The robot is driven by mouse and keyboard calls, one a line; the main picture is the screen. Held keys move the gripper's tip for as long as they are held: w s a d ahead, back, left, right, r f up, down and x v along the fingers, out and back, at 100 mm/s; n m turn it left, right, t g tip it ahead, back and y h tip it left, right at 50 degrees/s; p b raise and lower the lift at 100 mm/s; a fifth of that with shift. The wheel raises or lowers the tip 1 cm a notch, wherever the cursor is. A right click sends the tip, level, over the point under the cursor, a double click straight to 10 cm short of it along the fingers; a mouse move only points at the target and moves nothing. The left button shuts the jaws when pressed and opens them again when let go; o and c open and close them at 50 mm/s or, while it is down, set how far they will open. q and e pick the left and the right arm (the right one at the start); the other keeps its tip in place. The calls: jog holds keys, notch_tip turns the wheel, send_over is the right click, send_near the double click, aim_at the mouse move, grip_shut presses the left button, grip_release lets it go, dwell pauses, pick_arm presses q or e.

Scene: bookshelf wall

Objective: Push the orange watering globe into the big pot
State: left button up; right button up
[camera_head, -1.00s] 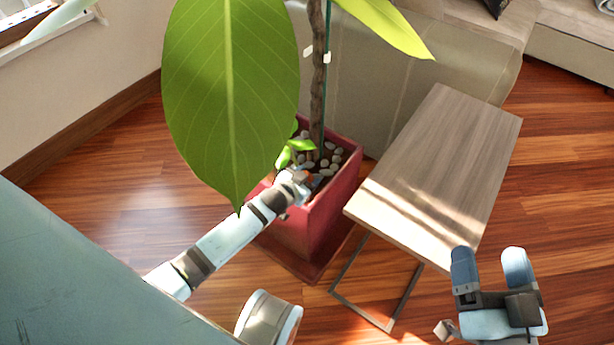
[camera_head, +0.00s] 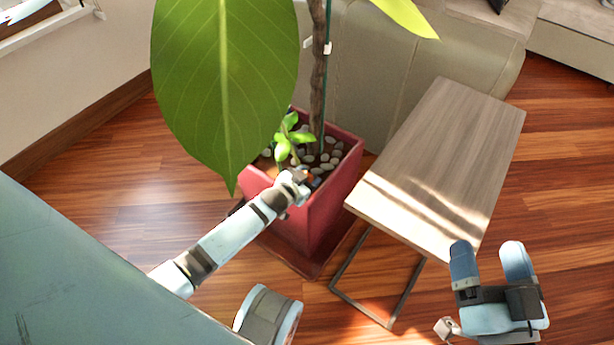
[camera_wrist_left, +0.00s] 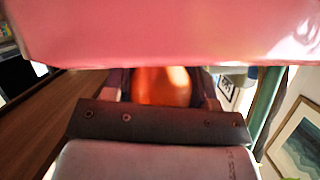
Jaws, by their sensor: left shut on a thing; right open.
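The big pot (camera_head: 335,200) is square and dark red, with soil, pale pebbles and a plant in it. My left gripper (camera_head: 308,180) is at the pot's near rim. It is shut on the orange watering globe (camera_head: 310,177), of which only a small orange patch shows in the head view. In the left wrist view the globe (camera_wrist_left: 165,86) sits between the fingers, close to the pink-red pot wall (camera_wrist_left: 170,30). The globe's lower end is hidden. My right gripper (camera_head: 490,262) is open and empty at the lower right.
A small wooden side table (camera_head: 440,165) stands right of the pot. A big leaf (camera_head: 225,85) hangs over the pot's left side, and a thick stem (camera_head: 318,75) rises from the soil. A small green plant (camera_head: 287,138) grows near the gripper. A sofa (camera_head: 385,60) is behind.

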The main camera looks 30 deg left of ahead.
pick_arm(q)
jog(key=shift+f, duration=0.45)
pick_arm(e)
jog(key=shift+f, duration=0.35)
pick_arm(q)
jog(key=o, duration=1)
jog(key=shift+c, duration=1.1)
jog(key=shift+s+d+r, duration=0.1)
jog(key=shift+r, duration=0.05)
jog(key=shift+o, duration=1.3)
jog(key=s+r+p, duration=0.2)
jog(key=p, duration=0.1)
jog(key=shift+s, duration=0.15)
jog(key=shift+a+r+p+v, duration=0.1)
jog(key=shift+r+p+v, duration=0.05)
jog(key=shift+p+v, duration=1)
jog(key=shift+a+r+p+v, duration=0.15)
jog(key=shift+p+v, duration=0.9)
jog(key=shift+v, duration=0.1)
pick_arm(e)
jog(key=s+d+f+g+h, duration=0.1)
jog(key=d+f+g+h, duration=0.2)
jog(key=f, duration=0.3)
jog(key=shift+d+f+m+g+h, duration=0.3)
jog(key=shift+d+g+h, duration=0.1)
jog(key=shift+d, duration=0.15)
